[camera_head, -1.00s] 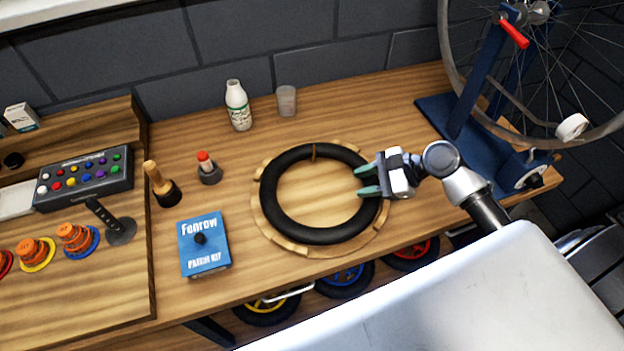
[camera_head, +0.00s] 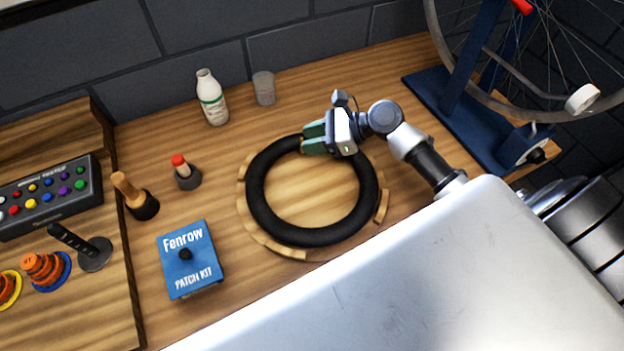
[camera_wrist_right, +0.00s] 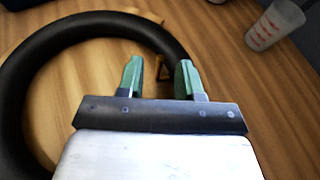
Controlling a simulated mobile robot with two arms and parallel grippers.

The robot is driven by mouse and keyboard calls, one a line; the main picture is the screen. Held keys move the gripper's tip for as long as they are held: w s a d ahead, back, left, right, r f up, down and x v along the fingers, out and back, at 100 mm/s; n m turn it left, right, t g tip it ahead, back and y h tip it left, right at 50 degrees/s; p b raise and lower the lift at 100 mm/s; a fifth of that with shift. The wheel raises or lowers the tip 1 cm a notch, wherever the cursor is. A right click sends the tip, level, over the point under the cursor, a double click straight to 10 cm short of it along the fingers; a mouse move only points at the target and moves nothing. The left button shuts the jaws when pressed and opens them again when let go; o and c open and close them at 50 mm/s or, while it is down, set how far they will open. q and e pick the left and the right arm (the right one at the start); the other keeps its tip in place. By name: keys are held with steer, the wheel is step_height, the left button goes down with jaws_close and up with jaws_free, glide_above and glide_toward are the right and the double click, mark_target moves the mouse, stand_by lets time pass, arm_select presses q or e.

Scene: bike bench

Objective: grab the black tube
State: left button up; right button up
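The black tube (camera_head: 256,190) is a thick ring lying flat on a round wooden holder (camera_head: 315,196) with raised rim pieces, on the bench. My right gripper (camera_head: 308,140) is at the far side of the ring, its green fingers over the tube's top edge and hiding part of it. In the right wrist view the fingers (camera_wrist_right: 159,78) are apart, and the tube (camera_wrist_right: 48,40) curves past just beyond their tips. Whether they touch it I cannot tell. A small brown piece shows between the fingertips. My left gripper is not in view.
A blue patch kit box (camera_head: 190,258) stands left of the holder. A red-capped small bottle (camera_head: 186,174), a white bottle (camera_head: 211,98) and a clear cup (camera_head: 264,88) stand behind. A blue wheel stand (camera_head: 462,115) is at right.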

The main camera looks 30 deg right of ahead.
steer(key=shift+x, duration=1.4)
jaws_close()
steer(key=shift+r, duration=0.15)
